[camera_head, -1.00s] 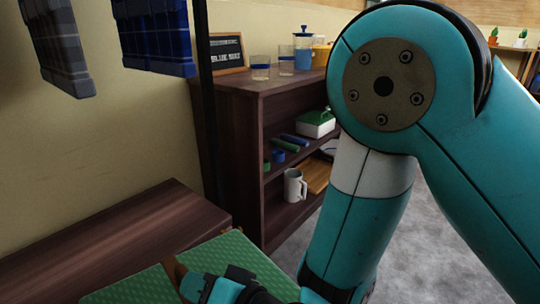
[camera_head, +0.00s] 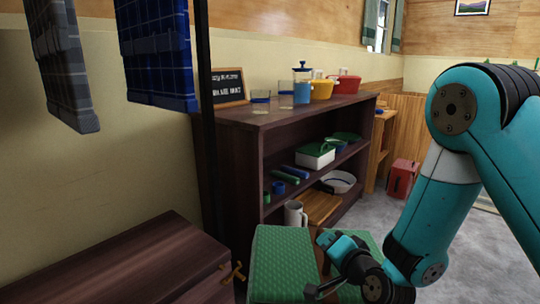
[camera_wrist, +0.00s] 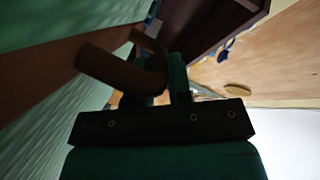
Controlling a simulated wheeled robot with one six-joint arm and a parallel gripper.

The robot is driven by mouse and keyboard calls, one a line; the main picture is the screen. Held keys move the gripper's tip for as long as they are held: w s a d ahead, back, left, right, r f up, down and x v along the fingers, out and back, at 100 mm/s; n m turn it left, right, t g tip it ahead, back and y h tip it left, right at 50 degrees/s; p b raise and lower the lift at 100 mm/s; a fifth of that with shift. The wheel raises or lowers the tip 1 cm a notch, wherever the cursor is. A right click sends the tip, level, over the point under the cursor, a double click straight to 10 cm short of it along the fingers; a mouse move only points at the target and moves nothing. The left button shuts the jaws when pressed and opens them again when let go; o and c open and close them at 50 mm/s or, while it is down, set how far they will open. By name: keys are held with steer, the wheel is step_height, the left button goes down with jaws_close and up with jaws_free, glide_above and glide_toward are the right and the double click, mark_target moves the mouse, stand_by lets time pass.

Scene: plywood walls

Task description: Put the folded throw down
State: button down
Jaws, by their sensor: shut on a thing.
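The folded throw (camera_head: 283,262) is green and textured, with a brown strap around its middle. It is at the bottom centre of the head view, in front of the shelf unit. My gripper (camera_head: 328,242) is shut on it at the strap. In the wrist view the throw (camera_wrist: 35,115) fills the left side, and the brown strap (camera_wrist: 115,70) with its handle-like loop runs to my gripper (camera_wrist: 165,85). The throw's lower edge is cut off by the frame, and I cannot tell if it touches anything.
A low dark wooden bench or chest (camera_head: 120,262) with a bare top stands at left. A dark shelf unit (camera_head: 235,150) holds jars, pots, boxes and a white mug (camera_head: 294,214). Blue cloth (camera_head: 155,60) and grey cloth (camera_head: 62,65) hang upper left by a black post.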

steer(key=w+d+m+h, duration=0.1)
steer(key=d, duration=0.3)
steer(key=w+d+m+t+h, duration=0.1)
steer(key=d+h, duration=0.1)
steer(key=d, duration=0.3)
steer(key=w+d+m+h, duration=0.1)
steer(key=d, duration=0.4)
steer(key=shift+w+d+m+h, duration=0.25)
steer(key=shift+w+m+h, duration=0.05)
step_height(320, 180, up, 36)
steer(key=d+p, duration=0.2)
steer(key=p, duration=3.4)
glide_above(380, 253)
steer(key=s+d, duration=0.2)
steer(key=s, duration=0.4)
step_height(380, 253, down, 12)
steer(key=r, duration=0.1)
steer(key=shift+h, duration=0.3)
steer(key=v, duration=0.4)
steer(key=shift+s+a, duration=0.2)
